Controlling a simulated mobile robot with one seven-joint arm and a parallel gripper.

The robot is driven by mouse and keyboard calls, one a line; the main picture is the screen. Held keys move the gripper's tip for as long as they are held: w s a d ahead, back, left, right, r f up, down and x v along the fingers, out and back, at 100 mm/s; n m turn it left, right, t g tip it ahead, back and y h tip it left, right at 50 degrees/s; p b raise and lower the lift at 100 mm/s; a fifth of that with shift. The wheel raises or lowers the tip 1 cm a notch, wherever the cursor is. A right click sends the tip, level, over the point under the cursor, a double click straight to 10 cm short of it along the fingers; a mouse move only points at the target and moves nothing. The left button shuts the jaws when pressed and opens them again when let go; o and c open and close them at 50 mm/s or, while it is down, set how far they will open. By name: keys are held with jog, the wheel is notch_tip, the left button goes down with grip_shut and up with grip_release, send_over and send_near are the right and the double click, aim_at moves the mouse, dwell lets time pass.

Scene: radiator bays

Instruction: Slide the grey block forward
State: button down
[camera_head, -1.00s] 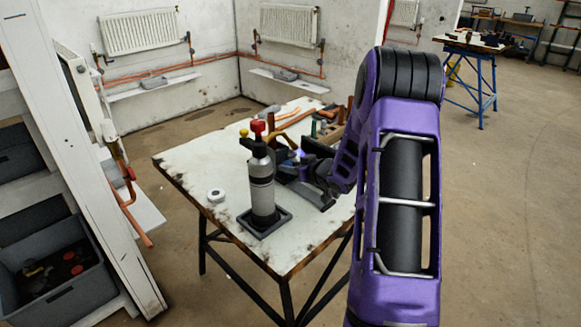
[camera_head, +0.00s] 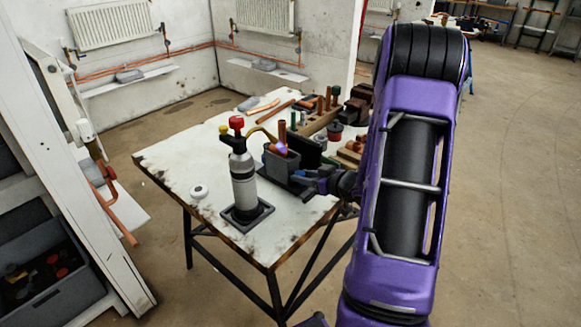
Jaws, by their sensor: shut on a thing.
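A dark grey block (camera_head: 281,166) stands on the worktable behind and right of the gas torch, with a short copper piece (camera_head: 280,148) at its top. A violet glow shows at the copper piece, by the tip of the torch's curved brass tube. My gripper (camera_head: 306,181) is low over the table at the block's right side, its fingers shut on the block. The exact contact is small and partly hidden by dark parts. The gas torch (camera_head: 243,178), a grey bottle with a red knob, stands upright in a dark square tray (camera_head: 262,212) at the table's front.
The white worktable (camera_head: 175,158) has clear room on its left, apart from a small white roll (camera_head: 199,192). A wooden rack (camera_head: 320,121) with copper and dark pieces stands behind the block. A lighter grey piece (camera_head: 248,103) lies at the far edge.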

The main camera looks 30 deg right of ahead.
jog(key=shift+s+d, duration=0.4)
jog(key=shift+s, duration=0.45)
jog(key=shift+s+f, duration=0.1)
jog(key=shift+f, duration=0.05)
jog(key=c, duration=0.5)
grip_release()
jog(key=shift+s, duration=0.1)
jog(key=p+v, duration=0.2)
jog(key=v, duration=1.5)
jog(key=shift+s+r+p, duration=0.15)
jog(key=shift+r+p, duration=0.1)
jog(key=shift+p, duration=0.05)
